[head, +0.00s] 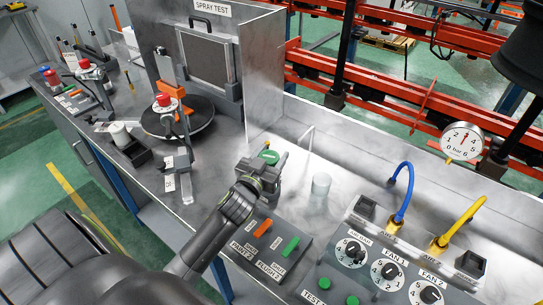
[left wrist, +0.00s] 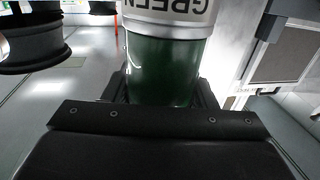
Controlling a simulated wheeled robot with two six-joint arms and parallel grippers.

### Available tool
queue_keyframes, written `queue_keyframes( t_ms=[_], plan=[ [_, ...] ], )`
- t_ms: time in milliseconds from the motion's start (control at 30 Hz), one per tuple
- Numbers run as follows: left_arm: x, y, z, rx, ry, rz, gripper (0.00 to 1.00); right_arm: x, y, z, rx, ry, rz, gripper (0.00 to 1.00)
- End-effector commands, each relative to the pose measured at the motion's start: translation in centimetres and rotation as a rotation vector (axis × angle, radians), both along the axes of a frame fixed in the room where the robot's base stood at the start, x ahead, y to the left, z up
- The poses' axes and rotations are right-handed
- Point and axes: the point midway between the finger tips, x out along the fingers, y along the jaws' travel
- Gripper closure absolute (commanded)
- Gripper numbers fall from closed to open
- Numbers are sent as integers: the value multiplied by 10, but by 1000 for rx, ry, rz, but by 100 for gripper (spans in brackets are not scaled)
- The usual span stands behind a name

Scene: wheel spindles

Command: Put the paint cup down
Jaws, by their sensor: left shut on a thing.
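My left gripper (head: 265,166) is shut on a paint cup with a green top (head: 269,156) over the metal counter. In the left wrist view, the cup's dark green body (left wrist: 162,70) sits between the two dark fingers (left wrist: 160,98), and its pale band reads GREEN, upside down in the picture. The fingers and palm hide part of the cup, and I cannot tell whether its base touches the counter (head: 300,160). My right gripper is not in view.
A round dark turntable (head: 190,122) and the spray test booth (head: 215,60) stand behind left.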

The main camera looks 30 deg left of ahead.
Motion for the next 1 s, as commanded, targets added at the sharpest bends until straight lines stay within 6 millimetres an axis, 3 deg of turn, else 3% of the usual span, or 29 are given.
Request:
queue_keyframes(
  t_ms=[367,400,533,1000],
  plan=[
    [0,0,-5,0,-3,-1,80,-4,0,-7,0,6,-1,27],
    [0,0,-5,0,-1,0,44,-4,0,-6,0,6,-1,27],
    [0,0,-4,0,0,0,27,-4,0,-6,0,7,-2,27],
    [-4,0,1,0,1,1,26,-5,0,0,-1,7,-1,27]
  ],
)
